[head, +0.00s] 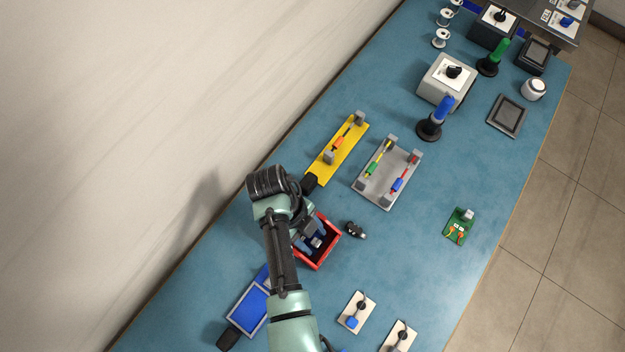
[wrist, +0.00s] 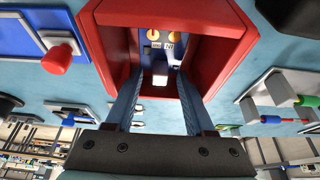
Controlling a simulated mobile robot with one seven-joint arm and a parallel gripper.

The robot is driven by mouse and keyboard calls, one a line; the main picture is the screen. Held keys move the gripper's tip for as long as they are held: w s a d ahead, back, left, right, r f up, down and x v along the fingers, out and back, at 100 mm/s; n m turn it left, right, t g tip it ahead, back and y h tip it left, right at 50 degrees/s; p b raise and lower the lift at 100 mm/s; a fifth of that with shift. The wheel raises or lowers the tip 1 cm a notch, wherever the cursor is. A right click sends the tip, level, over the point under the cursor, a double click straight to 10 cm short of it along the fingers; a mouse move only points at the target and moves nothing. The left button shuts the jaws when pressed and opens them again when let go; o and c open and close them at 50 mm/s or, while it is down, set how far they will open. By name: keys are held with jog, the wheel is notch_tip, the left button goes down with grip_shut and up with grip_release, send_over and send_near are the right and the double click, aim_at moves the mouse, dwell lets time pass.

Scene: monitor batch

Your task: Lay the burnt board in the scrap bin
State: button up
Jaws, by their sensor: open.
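The red scrap bin (head: 331,252) stands on the blue bench under my gripper (head: 313,238), and its walls (wrist: 104,45) surround the upper middle of the wrist view. Inside it is a dark blue board (wrist: 150,58) with tan discs, pale labels and a white block. My gripper (wrist: 160,88) is open, its fingers on either side of the white block. I cannot tell whether the fingers touch it or whether the board rests flat on the bin floor. A green board (head: 458,227) with orange parts and a pale block lies on the bench to the right.
A small dark object (head: 355,230) lies just right of the bin. A grey fixture (head: 373,190) and a yellow fixture (head: 350,140) stand beyond it. A blue-faced panel (head: 250,308) is at lower left, and white plates (head: 357,312) are in front. The bench around the green board is clear.

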jog(key=p+v, duration=0.3)
jog(key=v, duration=0.8)
jog(key=shift+r, duration=0.35)
jog(key=shift+a, duration=0.1)
